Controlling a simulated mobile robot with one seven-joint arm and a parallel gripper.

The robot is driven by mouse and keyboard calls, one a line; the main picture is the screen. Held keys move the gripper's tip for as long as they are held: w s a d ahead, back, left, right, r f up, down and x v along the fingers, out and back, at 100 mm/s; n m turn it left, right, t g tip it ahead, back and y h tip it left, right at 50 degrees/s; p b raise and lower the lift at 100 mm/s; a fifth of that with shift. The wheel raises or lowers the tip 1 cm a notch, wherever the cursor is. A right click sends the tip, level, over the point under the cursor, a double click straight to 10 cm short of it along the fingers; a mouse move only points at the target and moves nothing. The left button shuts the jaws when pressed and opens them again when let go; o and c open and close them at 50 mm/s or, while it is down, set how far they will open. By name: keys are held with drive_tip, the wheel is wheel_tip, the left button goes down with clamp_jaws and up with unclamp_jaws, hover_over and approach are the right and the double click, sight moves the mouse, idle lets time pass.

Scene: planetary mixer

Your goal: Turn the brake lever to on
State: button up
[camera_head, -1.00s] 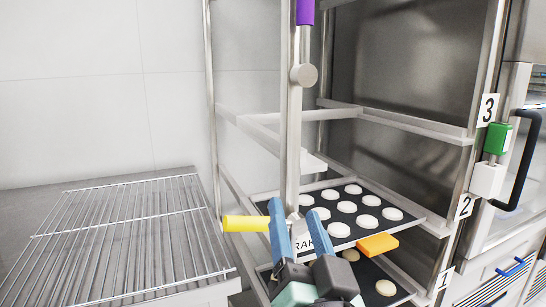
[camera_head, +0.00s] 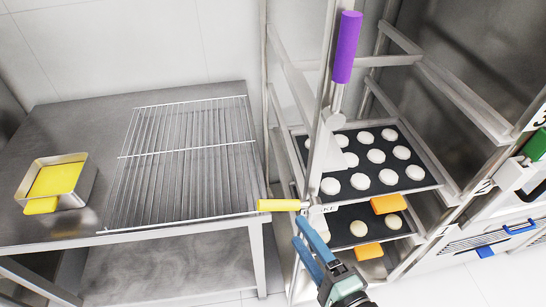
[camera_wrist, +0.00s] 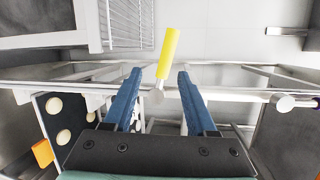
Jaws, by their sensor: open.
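The brake lever is a yellow handle (camera_head: 278,205) on the front post of the rack, beside a partly hidden label. It points left, roughly level. In the wrist view the yellow handle (camera_wrist: 167,53) rises from its pale round pivot and appears between and beyond the fingertips. My gripper (camera_head: 302,228) has blue fingers, open and empty, just below and right of the handle in the head view. In the wrist view my gripper (camera_wrist: 159,72) has its fingers spread to either side of the lever's base. I cannot tell whether they touch it.
A purple handle (camera_head: 346,47) stands upright on the same post. The rack holds dark trays (camera_head: 352,150) with pale dough rounds and orange tabs (camera_head: 388,204). A steel table at left carries a wire grid (camera_head: 185,165) and a yellow-filled tin (camera_head: 57,180). Cabinets stand at right.

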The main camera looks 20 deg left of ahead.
sight(286, 205)
drive_tip(key=w+a+m+p, duration=0.1)
drive_tip(key=w+a+p, duration=0.2)
drive_tip(key=w+a, duration=0.3)
drive_tip(key=a, duration=0.3)
drive_tip(key=shift+w+a+g+y+p, duration=0.2)
drive_tip(key=shift+a+g+y+p, duration=0.1)
drive_tip(key=shift+a+p, duration=0.1)
drive_tip(key=shift+f, duration=0.1)
clamp_jaws()
idle(1.3)
